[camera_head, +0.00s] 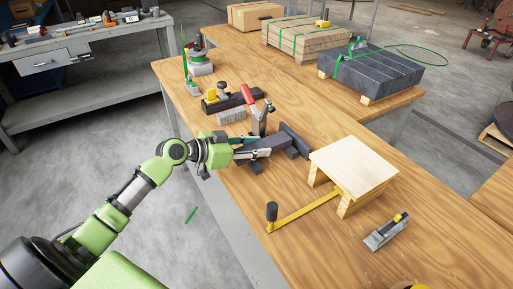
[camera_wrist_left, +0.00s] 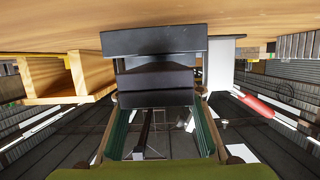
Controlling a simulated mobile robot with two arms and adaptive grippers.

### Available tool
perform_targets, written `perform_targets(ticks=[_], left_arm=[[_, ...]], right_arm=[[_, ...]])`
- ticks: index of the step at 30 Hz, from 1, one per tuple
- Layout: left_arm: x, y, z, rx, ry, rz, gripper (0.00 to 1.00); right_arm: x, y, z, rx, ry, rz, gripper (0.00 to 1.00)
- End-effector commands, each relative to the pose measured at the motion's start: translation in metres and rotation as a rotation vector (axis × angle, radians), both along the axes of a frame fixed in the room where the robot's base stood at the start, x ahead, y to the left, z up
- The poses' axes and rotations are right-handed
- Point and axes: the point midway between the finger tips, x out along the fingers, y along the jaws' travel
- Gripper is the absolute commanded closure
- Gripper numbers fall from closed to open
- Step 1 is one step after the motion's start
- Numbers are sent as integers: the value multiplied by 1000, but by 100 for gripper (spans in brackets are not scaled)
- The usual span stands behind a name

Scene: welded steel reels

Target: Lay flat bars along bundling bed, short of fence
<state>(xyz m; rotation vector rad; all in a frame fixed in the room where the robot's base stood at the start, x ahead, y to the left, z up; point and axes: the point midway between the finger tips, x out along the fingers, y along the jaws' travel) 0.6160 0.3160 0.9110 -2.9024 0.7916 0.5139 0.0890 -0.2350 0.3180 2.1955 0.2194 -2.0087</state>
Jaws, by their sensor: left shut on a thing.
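My left gripper (camera_head: 243,148) is at the near end of the dark steel bundling bed (camera_head: 257,167), low over the bench. It is shut on a dark flat bar (camera_head: 264,145), which lies along the bed. An upright dark plate, the fence (camera_head: 294,140), stands at the bed's far end. In the left wrist view the fingers (camera_wrist_left: 160,110) are on either side of the dark bar (camera_wrist_left: 155,80), with the fence (camera_wrist_left: 155,40) beyond. I cannot tell whether the bar touches the fence, nor how many bars lie there. My right gripper is not in view.
Strapped dark bars (camera_head: 370,72) lie at the back.

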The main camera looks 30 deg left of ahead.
Motion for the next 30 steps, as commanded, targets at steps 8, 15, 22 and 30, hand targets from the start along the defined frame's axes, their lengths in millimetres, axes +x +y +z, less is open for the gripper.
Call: perform_targets(ticks=[8, 15, 22, 30], left_arm=[[3, 1, 8, -4, -18, 3, 100], [2, 1, 8, -4, -18, 3, 100], [2, 1, 5, -4, -18, 3, 100], [2, 1, 1, -4, -18, 3, 100]], right_arm=[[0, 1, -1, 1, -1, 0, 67], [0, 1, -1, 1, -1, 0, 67], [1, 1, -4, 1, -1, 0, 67], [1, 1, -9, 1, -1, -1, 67]])
